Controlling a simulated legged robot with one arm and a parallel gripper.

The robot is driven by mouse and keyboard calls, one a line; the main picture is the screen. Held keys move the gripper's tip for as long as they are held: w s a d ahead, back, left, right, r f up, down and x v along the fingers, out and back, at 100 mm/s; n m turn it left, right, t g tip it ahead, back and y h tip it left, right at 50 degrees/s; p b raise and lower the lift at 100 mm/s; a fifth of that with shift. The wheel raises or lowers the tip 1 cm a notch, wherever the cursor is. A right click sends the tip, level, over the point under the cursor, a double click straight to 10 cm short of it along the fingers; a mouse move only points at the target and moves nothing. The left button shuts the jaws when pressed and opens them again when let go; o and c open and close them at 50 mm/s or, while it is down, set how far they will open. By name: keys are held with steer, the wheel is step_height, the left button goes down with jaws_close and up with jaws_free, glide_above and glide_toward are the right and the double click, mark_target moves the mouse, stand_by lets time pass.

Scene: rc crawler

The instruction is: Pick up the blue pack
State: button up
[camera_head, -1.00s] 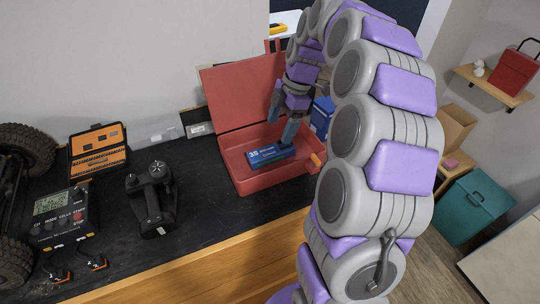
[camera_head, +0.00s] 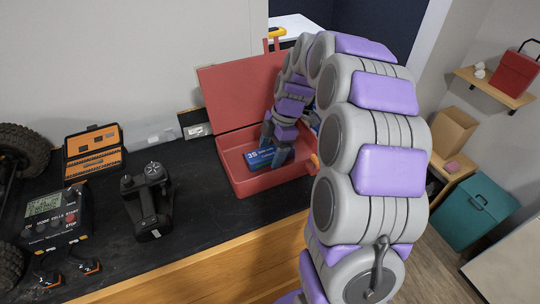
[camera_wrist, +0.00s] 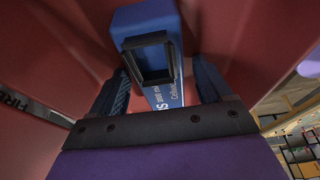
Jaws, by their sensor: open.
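The blue pack (camera_head: 261,156) with white lettering lies inside the open red toolbox (camera_head: 236,181). My gripper (camera_head: 277,150) reaches down into the box at the right end of the pack and hides part of it. In the wrist view the blue pack (camera_wrist: 148,22) lies between the two dark fingers of my gripper (camera_wrist: 162,84), one on each side. The fingers are open, and I cannot tell whether either touches the pack. A black square frame on the pack's near end faces the wrist camera.
The red lid (camera_head: 240,96) stands raised behind the box. Left of it on the black bench are a black transmitter (camera_head: 148,200), an orange case (camera_head: 95,152) and a charger (camera_head: 56,218). The bench's wooden front edge (camera_head: 200,257) lies nearer.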

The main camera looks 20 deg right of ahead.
steer(key=shift+c, duration=0.4)
steer(key=c, duration=1.2)
